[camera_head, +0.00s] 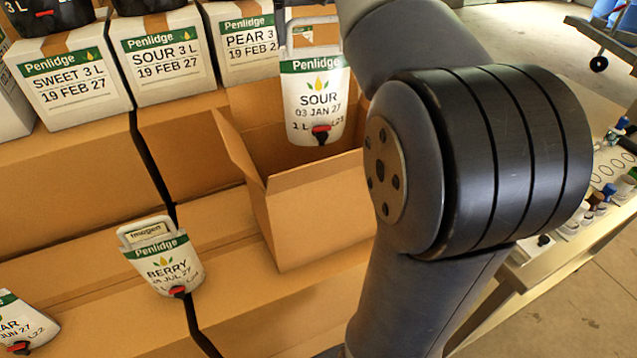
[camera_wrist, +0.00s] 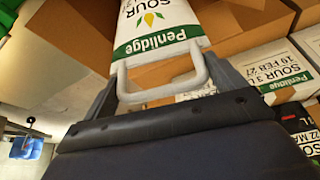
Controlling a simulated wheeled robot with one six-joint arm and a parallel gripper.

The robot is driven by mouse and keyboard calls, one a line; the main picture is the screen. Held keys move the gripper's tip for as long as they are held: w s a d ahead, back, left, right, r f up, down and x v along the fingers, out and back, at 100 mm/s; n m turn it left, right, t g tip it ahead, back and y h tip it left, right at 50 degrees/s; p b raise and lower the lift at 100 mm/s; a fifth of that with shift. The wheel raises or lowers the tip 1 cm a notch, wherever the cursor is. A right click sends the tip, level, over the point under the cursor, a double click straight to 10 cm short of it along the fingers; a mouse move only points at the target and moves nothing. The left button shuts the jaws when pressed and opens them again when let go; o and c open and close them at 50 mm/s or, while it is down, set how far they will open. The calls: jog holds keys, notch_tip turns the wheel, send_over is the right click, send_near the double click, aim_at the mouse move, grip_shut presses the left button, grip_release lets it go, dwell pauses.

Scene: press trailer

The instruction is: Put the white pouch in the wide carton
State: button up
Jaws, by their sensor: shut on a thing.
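The white pouch (camera_head: 315,108) has a green Penlidge band, the word SOUR and a red tap at its bottom. It hangs upright by its handle, and its lower part overlaps the opening of the wide carton (camera_head: 315,215). How far it reaches below the rim I cannot tell. The carton is brown with its flaps open. In the wrist view my gripper (camera_wrist: 165,85) is shut on the pouch's pale handle (camera_wrist: 160,88), with the pouch (camera_wrist: 160,22) beyond it. My arm covers the carton's right side in the head view.
A BERRY pouch (camera_head: 163,262) and another pouch (camera_head: 22,325) lie on the brown surface at left. Labelled white-front boxes (camera_head: 168,62) line the back, with dark items on top. A bench (camera_head: 560,255) with small bottles stands at right.

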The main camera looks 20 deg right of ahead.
aim_at(308, 102)
jog(key=w+f+b, duration=0.1)
jog(key=f, duration=0.3)
jog(key=w+a+f+n+b, duration=0.1)
jog(key=f, duration=0.4)
jog(key=w+a+f+n+b, duration=0.1)
jog(key=f, duration=0.4)
jog(key=shift+w+a+f+y, duration=0.1)
jog(key=shift+w+a+y, duration=0.05)
jog(key=shift+w+y, duration=0.25)
jog(key=shift+f, duration=4.9)
jog(key=shift+f+b, duration=0.55)
jog(key=shift+f, duration=0.1)
jog(key=o, duration=1.8)
jog(key=shift+s, duration=0.1)
jog(key=shift+c, duration=0.2)
jog(key=p+v, duration=0.1)
jog(key=v, duration=1.2)
